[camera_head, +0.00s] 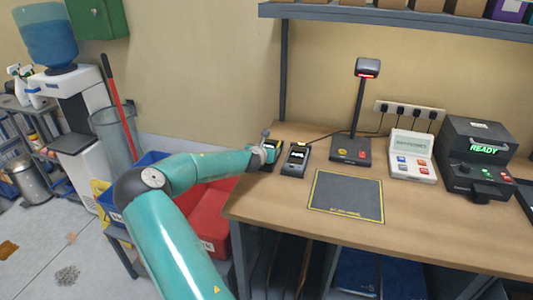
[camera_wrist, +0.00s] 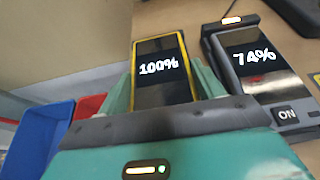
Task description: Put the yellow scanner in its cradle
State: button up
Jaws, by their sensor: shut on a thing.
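The yellow scanner (camera_wrist: 162,73) has a yellow rim and a dark screen reading 100%. It is between the two teal fingers of my gripper (camera_wrist: 161,88), which is shut on it. In the head view my gripper (camera_head: 266,151) is at the left end of the bench, with the scanner (camera_head: 272,147) partly hidden by it. Just to the right is a dark grey unit (camera_wrist: 258,65) with a 74% screen, an ON label and an orange light; it also shows in the head view (camera_head: 296,158). I cannot tell whether this unit is the cradle.
The wooden bench (camera_head: 255,208) carries a dark marked mat (camera_head: 346,195), a stand with a raised head (camera_head: 367,68), a white keypad unit (camera_head: 412,155) and a black READY machine (camera_head: 475,160). Red (camera_head: 205,220) and blue bins stand left of the bench. A shelf (camera_head: 400,20) hangs above.

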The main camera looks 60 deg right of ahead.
jog(key=shift+f, duration=0.65)
jog(key=shift+a+f, duration=0.2)
jog(key=shift+f, duration=0.55)
jog(key=o, duration=1.1)
jog(key=shift+s+f, duration=0.15)
jog(key=shift+o, duration=0.2)
jog(key=shift+r, duration=0.55)
jog(key=v, duration=1.2)
jog(key=shift+d+r, duration=0.1)
jog(key=shift+r, duration=0.15)
